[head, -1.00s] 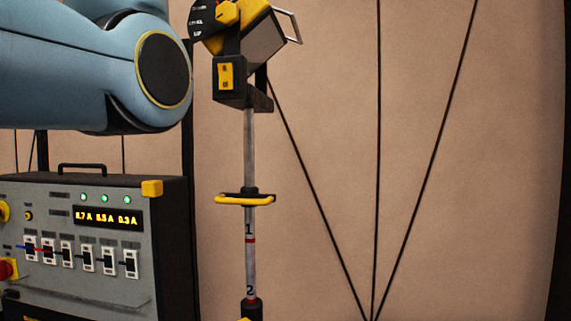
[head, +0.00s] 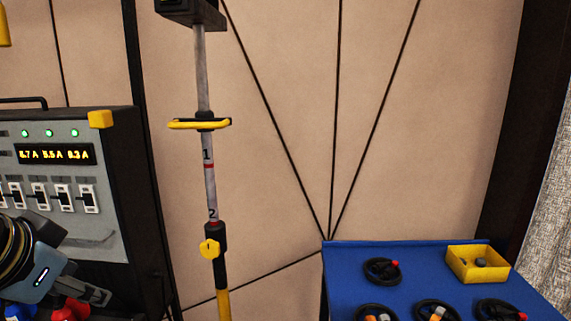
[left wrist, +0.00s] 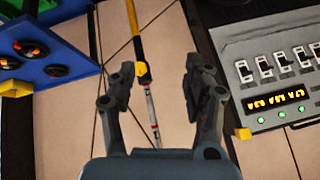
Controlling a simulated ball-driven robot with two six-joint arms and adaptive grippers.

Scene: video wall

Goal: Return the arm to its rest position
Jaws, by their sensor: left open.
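My left gripper (head: 92,302) is low at the left of the head view, in front of the grey control box (head: 50,165). Part of it is cut off by the frame. In the left wrist view my left gripper (left wrist: 158,78) has its two fingers spread with nothing between them. Behind the gap, apart from the fingers, is the pole (left wrist: 148,75) with its yellow section. The pole (head: 209,170) stands upright in the head view, to the right of the gripper. My right gripper is in neither view.
A blue table (head: 345,290) at the lower right carries coiled black cables (head: 382,271) and a yellow bin (head: 478,266). Red connectors (head: 70,310) show beside my left gripper. The control box also shows in the left wrist view (left wrist: 265,70).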

